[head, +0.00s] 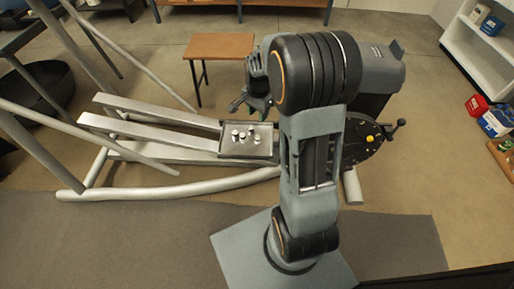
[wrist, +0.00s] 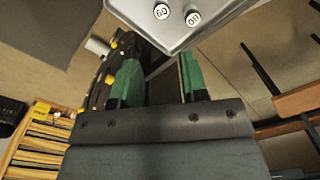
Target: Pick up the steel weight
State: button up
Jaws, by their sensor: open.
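Several small weights (head: 257,139) with pale tops stand on a metal tray (head: 228,152). I cannot tell which of them is the steel weight. In the wrist view, two round tops with dark markings, a left one (wrist: 161,11) and a right one (wrist: 193,18), show on the tray (wrist: 170,40) at the top edge; the markings are too small to read surely. My gripper (wrist: 157,75) has green-lined fingers, set apart with nothing between them. In the head view my gripper (head: 248,102) is above and beyond the tray, apart from the weights.
The tray rests on the elliptical machine's frame (head: 150,118), with long rails to its left. A black round disc (head: 362,140) with a yellow knob is at the right. A small brown table (head: 218,46) stands behind. White shelves (head: 480,50) are at the far right.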

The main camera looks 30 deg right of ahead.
jog(key=b, duration=0.3)
send_over(258, 137)
notch_tip(258, 137, down, 9)
jog(key=shift+f, duration=0.1)
jog(key=shift+w+f+b, duration=0.1)
jog(key=shift+f+b, duration=1.15)
jog(key=shift+f, duration=1.75)
jog(key=shift+c, duration=0.4)
grip_shut()
jog(key=shift+r, duration=0.15)
